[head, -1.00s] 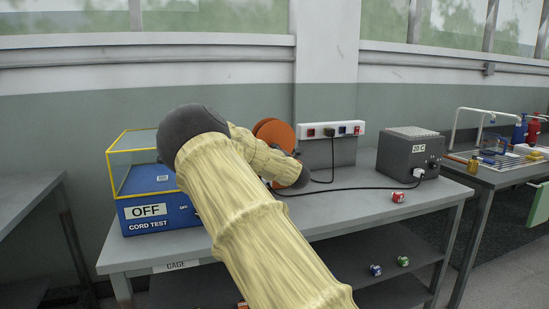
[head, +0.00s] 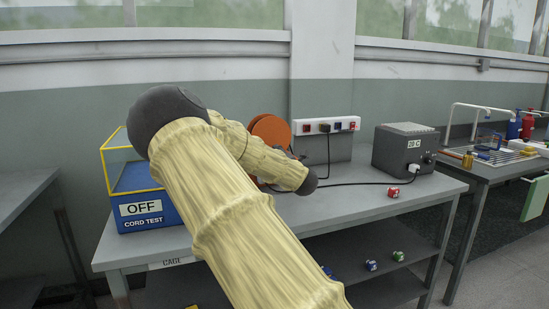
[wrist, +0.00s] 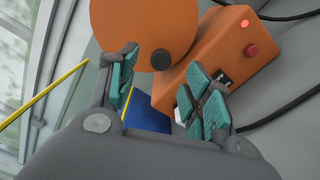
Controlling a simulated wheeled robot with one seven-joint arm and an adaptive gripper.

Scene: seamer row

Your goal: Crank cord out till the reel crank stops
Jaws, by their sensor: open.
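The orange cord reel (head: 271,130) stands on the bench, partly hidden behind my arm. In the wrist view its round drum (wrist: 145,30) is at the top, beside an orange housing (wrist: 225,55) with a red button and a small red light. My gripper (wrist: 165,82) is open, its teal-padded fingers spread in front of the drum and housing. A small pale piece shows by the right finger; I cannot tell whether it is the crank.
A blue cord-test box (head: 145,212) marked OFF, with a yellow-framed clear top, stands left. A grey box (head: 404,150) and red die (head: 393,192) are right. Black cord (head: 350,184) crosses the bench.

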